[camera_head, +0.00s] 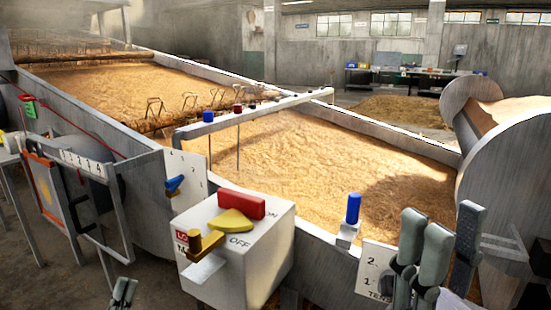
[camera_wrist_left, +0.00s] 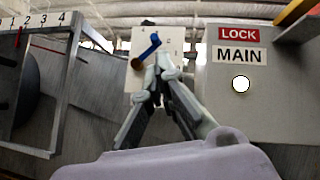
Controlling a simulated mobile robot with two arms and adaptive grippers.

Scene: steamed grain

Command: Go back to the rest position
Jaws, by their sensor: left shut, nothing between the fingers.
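My left gripper (camera_head: 122,292) is low at the bottom left of the head view, over the floor and apart from the control box. In the left wrist view its fingertips (camera_wrist_left: 156,84) meet, shut and empty, in front of a small white plate with a blue lever (camera_wrist_left: 148,46). My right gripper (camera_head: 440,235) stands at the bottom right of the head view, fingers up and spread, with nothing seen between them. The white control box (camera_head: 245,262) has a red block (camera_head: 241,206), a yellow lever (camera_head: 231,224) and a brass-coloured handle (camera_head: 204,243).
A long grey trough (camera_head: 145,190) full of grain runs away behind the box. A blue-topped post (camera_head: 352,208) and a number plate (camera_head: 378,268) stand near my right gripper. A large grey drum (camera_head: 505,150) is at right. Bare floor (camera_head: 60,270) shows at lower left.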

